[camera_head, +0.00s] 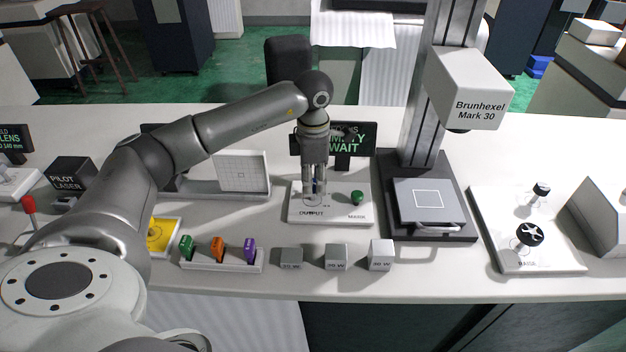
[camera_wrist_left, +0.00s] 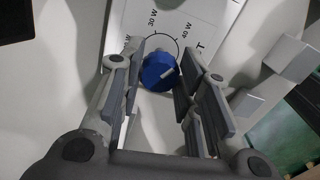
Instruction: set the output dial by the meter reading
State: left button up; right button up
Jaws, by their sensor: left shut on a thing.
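The output dial is a blue knob (camera_wrist_left: 158,70) on a white plate printed with a curved scale; 30 W and 40 W are readable in the left wrist view. A short white line on the knob slants up to the right. My left gripper (camera_head: 314,193) reaches down over the white OUTPUT plate (camera_head: 333,216) and hides most of the dial in the head view. A black display (camera_head: 369,140) with green text stands behind, partly hidden by my arm; WAIT is readable. My right gripper is not in view.
A green knob (camera_head: 357,197) sits on the same plate. Grey blocks marked in watts (camera_head: 336,257) and a tray (camera_head: 220,266) of coloured pieces lie in front. The Brunhexel machine (camera_head: 466,90) stands to the right, beside a white panel with a black knob (camera_head: 529,234).

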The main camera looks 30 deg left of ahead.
aim_at(314, 182)
pick_arm(q)
jog(key=shift+r, duration=0.1)
jog(key=o, duration=1)
notch_tip(314, 182, up, 12)
dwell(0.6)
